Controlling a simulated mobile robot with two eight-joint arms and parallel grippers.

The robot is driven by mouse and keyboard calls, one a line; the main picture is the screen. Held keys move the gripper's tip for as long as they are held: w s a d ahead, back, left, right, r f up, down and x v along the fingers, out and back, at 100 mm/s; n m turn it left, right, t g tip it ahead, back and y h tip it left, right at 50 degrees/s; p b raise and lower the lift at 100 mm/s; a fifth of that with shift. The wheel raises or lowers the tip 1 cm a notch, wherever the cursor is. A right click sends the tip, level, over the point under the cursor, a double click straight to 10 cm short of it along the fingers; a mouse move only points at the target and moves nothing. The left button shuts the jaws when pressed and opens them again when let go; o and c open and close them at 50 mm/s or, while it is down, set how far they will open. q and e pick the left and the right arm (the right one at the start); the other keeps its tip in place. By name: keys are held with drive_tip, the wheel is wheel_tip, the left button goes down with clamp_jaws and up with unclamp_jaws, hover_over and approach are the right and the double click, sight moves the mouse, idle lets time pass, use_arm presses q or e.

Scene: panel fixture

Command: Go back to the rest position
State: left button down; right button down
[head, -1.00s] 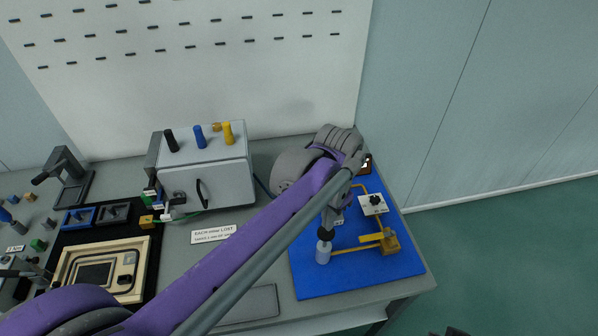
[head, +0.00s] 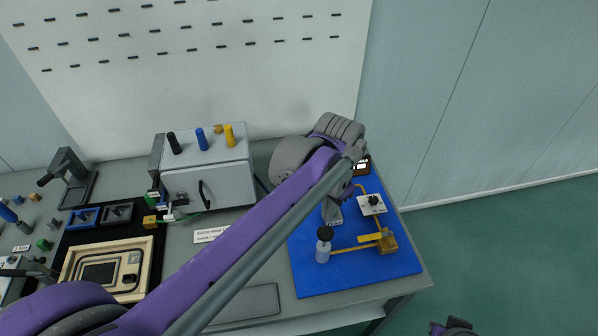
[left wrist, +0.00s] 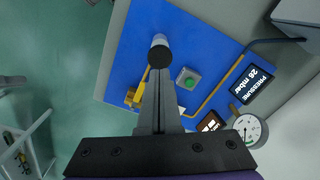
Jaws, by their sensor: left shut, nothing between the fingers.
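My left arm crosses the head view from the lower left, its wrist end (head: 345,150) above the blue mat (head: 340,280). In the left wrist view my left gripper (left wrist: 158,82) is shut and empty, its narrow grey fingers side by side above the mat (left wrist: 205,40). A pale bottle (head: 323,254) with a round black top stands upright on the mat; the black top (left wrist: 160,55) appears just beyond the fingertips. My right gripper is not seen; a purple and dark part of me shows at the bottom edge.
The mat also holds a white knob box (head: 373,204), a brass-yellow block with pipes (head: 388,243) and a dark display (head: 362,166). A round gauge (left wrist: 248,128) shows in the wrist view. A grey box (head: 208,175) with colored pegs and a beige tray (head: 145,270) stand left.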

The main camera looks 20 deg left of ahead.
use_arm(q)
drive_tip(key=shift+r, duration=0.6)
drive_tip(key=shift+f, duration=0.1)
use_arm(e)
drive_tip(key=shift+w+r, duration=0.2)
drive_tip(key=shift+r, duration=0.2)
use_arm(q)
drive_tip(key=shift+s, duration=0.1)
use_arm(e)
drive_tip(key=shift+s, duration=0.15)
use_arm(q)
drive_tip(key=s+a+f+n+t, duration=0.2)
drive_tip(key=s+a+f+t, duration=0.1)
drive_tip(key=s, duration=0.3)
drive_tip(key=s+a+f+n+t, duration=0.2)
drive_tip(key=s+a+f+n, duration=0.1)
drive_tip(key=s+f, duration=0.2)
drive_tip(key=shift+s+a+f+t, duration=0.15)
drive_tip(key=shift+s+a+t, duration=0.2)
drive_tip(key=shift+s, duration=0.35)
